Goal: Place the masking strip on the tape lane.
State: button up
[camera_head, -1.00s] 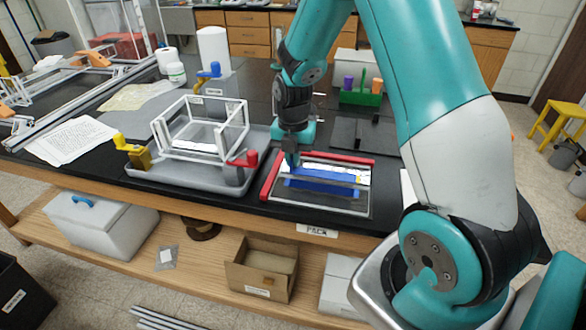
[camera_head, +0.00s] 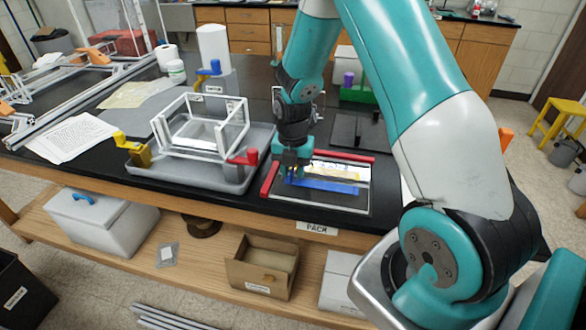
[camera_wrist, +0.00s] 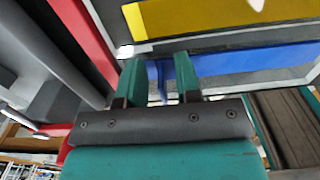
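A long blue strip (camera_head: 325,187), which looks like the masking strip, lies along the front part of the red-edged panel. It also shows in the wrist view (camera_wrist: 250,66). A yellow band (camera_head: 325,173), possibly the tape lane, runs beside it on the far side, apart from it; it also shows in the wrist view (camera_wrist: 205,15). My gripper (camera_head: 291,178) is low at the strip's left end. In the wrist view its fingers (camera_wrist: 157,70) stand apart, with the strip's end and a thin blue tab between them. A gap shows around the tab.
Red rails (camera_head: 271,175) edge the panel on its left and back. To the left, a grey tray (camera_head: 190,178) holds a white frame (camera_head: 205,128) with red and yellow clamps. A green caddy (camera_head: 358,96) stands behind. A PACK label (camera_head: 317,228) marks the table's front edge.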

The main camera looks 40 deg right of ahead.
notch_tip(320, 180, up, 11)
jog(key=b, duration=0.2)
jog(key=s+a+r+m, duration=0.3)
jog(key=a+r+m, duration=0.15)
jog(key=a, duration=0.25)
jog(key=s+a+r+m+y, duration=0.2)
jog(key=s+a+r+m, duration=0.1)
jog(key=s+a+m, duration=0.4)
jog(key=s+a+r+m+y, duration=0.2)
jog(key=s+a+m, duration=0.5)
jog(key=s, duration=0.5)
jog(key=shift+s+a+r, duration=0.15)
jog(key=shift+a+r, duration=0.5)
jog(key=shift+a, duration=0.1)
